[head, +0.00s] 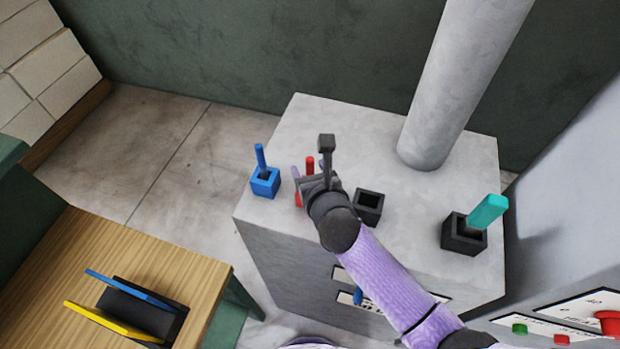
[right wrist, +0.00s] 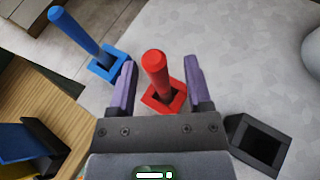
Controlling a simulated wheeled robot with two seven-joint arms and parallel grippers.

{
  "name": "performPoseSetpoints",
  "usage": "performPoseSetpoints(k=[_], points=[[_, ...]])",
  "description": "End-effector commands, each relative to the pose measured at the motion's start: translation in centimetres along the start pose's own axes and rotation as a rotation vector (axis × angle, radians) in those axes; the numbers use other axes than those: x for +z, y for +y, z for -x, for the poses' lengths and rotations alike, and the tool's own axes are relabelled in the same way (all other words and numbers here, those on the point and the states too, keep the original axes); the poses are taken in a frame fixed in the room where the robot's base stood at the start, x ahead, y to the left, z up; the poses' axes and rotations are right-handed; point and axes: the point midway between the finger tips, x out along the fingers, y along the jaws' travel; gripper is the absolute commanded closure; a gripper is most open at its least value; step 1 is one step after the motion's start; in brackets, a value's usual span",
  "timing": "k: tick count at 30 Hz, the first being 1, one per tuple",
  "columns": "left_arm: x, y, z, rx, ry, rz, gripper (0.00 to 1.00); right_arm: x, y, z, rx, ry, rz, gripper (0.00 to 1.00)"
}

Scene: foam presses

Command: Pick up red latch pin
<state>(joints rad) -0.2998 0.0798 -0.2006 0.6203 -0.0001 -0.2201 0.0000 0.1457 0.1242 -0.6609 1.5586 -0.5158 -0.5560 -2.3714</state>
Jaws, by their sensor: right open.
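The red latch pin (right wrist: 156,70) stands in a red square holder (right wrist: 176,101) on the grey block. In the head view the pin's red top (head: 310,165) shows, with the holder partly hidden behind my right gripper. My right gripper (head: 309,170) is open, and in the right wrist view its two purple fingers (right wrist: 158,85) stand on either side of the pin. The pin appears between the fingers with a gap on each side. My left gripper is not in view.
A blue pin (head: 260,158) stands tilted in a blue holder (head: 265,183) to the left. An empty black holder (head: 368,208) is right of the gripper. A teal piece (head: 487,213) sits in another black holder (head: 464,236). A thick grey column (head: 460,80) rises behind.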

Motion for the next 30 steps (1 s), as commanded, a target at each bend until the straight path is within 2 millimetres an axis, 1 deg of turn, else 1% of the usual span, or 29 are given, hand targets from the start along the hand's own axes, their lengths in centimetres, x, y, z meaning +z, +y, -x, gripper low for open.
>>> performPoseSetpoints(k=[2,6,7,8,9,11,12,14,15,16,28,30], points=[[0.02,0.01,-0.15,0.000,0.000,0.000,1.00,-0.05,0.03,-0.40,0.000,0.000,-0.001,0.36],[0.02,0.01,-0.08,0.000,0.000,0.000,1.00,0.00,0.02,-0.35,0.000,0.001,-0.001,0.36],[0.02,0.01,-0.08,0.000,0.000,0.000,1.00,0.00,0.02,-0.34,0.000,0.001,-0.001,0.38],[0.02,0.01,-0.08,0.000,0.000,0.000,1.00,0.00,0.01,-0.34,0.000,0.001,-0.001,0.44],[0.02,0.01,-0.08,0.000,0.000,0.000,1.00,0.00,0.01,-0.33,0.000,0.001,-0.002,0.53],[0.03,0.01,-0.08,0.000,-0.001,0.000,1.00,-0.01,0.01,-0.33,0.000,0.001,-0.002,0.66],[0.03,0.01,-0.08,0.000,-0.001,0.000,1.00,-0.01,0.01,-0.32,0.000,0.001,-0.002,0.74],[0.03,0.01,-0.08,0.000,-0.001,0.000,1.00,-0.01,0.01,-0.32,0.000,0.001,-0.002,0.87],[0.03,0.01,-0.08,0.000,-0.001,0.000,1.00,-0.01,0.01,-0.32,0.000,0.001,-0.002,0.95],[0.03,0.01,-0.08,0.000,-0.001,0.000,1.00,-0.02,0.01,-0.32,0.000,0.001,-0.002,1.00],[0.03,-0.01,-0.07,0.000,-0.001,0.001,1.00,0.03,0.01,-0.30,0.000,0.000,-0.002,1.00],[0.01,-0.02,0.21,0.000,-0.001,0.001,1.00,0.57,-0.03,-0.12,-0.001,-0.002,-0.001,1.00]])
